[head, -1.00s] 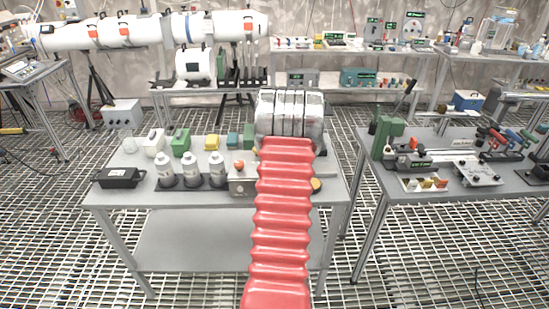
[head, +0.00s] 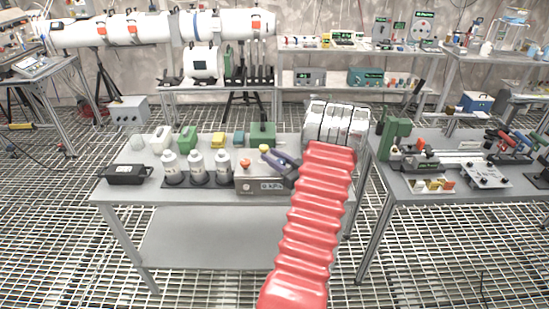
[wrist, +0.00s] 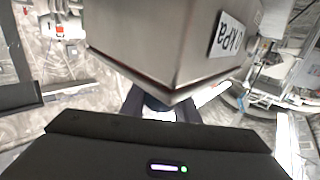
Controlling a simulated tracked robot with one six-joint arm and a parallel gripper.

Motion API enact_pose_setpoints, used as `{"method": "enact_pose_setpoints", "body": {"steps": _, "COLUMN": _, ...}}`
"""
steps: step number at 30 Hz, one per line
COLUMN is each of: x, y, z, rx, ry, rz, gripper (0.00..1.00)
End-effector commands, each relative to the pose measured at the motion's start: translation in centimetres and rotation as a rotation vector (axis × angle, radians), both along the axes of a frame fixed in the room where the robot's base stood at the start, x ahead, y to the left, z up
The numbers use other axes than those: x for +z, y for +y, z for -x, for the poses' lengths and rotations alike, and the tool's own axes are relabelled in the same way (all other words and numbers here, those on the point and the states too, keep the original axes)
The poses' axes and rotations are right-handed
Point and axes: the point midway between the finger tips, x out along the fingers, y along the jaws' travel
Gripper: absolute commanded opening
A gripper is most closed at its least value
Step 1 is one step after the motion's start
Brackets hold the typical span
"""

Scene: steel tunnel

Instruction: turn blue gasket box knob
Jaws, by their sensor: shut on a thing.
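A steel box (head: 258,184) with a "0 kPa" label stands at the front right of the middle table. An orange knob (head: 245,163) sits on its top left. My gripper (head: 270,155) reaches in from the right above the box, with a yellow cap (head: 264,148) at its fingertips. It is shut on what looks like a knob, mostly hidden by the fingers. In the wrist view the steel box (wrist: 165,45) fills the top, upside down, close to my dark fingers (wrist: 160,108). A small teal-blue box (head: 239,138) stands behind the steel box; no knob is discernible on it.
Three white bottles (head: 196,166) and a black case (head: 124,174) stand to the left. Small white, green and yellow boxes line the back, with a larger green box (head: 263,134). My red-sleeved arm covers the table's right end. A tool bench (head: 450,180) stands to the right.

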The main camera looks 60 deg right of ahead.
Motion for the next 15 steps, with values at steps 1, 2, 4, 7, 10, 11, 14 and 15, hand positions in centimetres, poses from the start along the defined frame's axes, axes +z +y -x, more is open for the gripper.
{"method": "enact_pose_setpoints", "body": {"steps": 1, "x": 0.0, "y": -0.3, "z": 0.4, "rx": 0.023, "ry": 0.001, "rz": 0.003, "gripper": 0.05}}
{"method": "enact_pose_setpoints", "body": {"steps": 2, "x": 0.0, "y": -0.3, "z": 0.3, "rx": 0.046, "ry": 0.001, "rz": 0.004, "gripper": 0.05}}
{"method": "enact_pose_setpoints", "body": {"steps": 4, "x": 0.0, "y": 0.0, "z": 0.2, "rx": 0.100, "ry": 0.001, "rz": 0.003, "gripper": 0.05}}
{"method": "enact_pose_setpoints", "body": {"steps": 7, "x": 0.0, "y": 0.3, "z": 0.2, "rx": 0.178, "ry": 0.000, "rz": 0.004, "gripper": 0.05}}
{"method": "enact_pose_setpoints", "body": {"steps": 10, "x": 0.0, "y": 0.6, "z": 0.1, "rx": 0.262, "ry": 0.001, "rz": 0.004, "gripper": 0.05}}
{"method": "enact_pose_setpoints", "body": {"steps": 11, "x": 0.0, "y": 0.7, "z": 0.1, "rx": 0.287, "ry": 0.001, "rz": 0.004, "gripper": 0.05}}
{"method": "enact_pose_setpoints", "body": {"steps": 14, "x": 0.0, "y": 1.1, "z": 0.1, "rx": 0.375, "ry": 0.001, "rz": 0.003, "gripper": 0.05}}
{"method": "enact_pose_setpoints", "body": {"steps": 15, "x": -0.1, "y": 1.3, "z": 0.1, "rx": 0.410, "ry": 0.001, "rz": 0.003, "gripper": 0.05}}
